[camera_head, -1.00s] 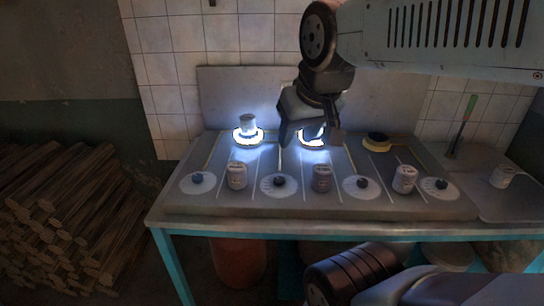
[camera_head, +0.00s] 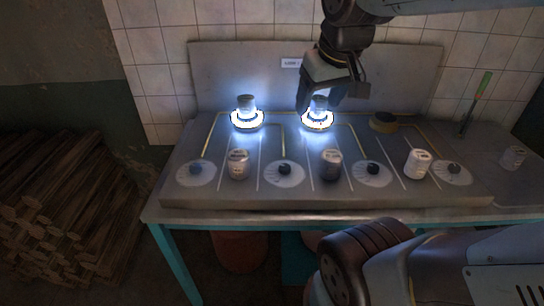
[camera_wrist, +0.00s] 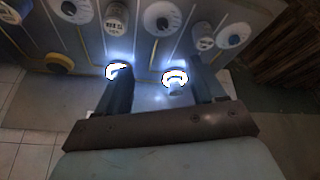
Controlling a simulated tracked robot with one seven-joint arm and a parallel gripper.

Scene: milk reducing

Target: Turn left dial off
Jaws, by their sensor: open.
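A row of dials runs along the front of the stove panel (camera_head: 300,197). The far-left dial (camera_head: 196,168) has a dark knob on a pale disc and shows at the right in the wrist view (camera_wrist: 235,38). My gripper (camera_head: 332,100) is open and empty, by the second burner, behind and to the right of the left dial. In the wrist view its fingers (camera_wrist: 158,68) point toward the panel. The left burner (camera_head: 247,121) and second burner (camera_head: 317,122) glow white-blue, each with a small can on it. The left dial's setting is too small to read.
A third burner (camera_head: 384,122) is unlit. A green-handled tool (camera_head: 478,100) leans at right. Firewood (camera_head: 70,205) is stacked at left.

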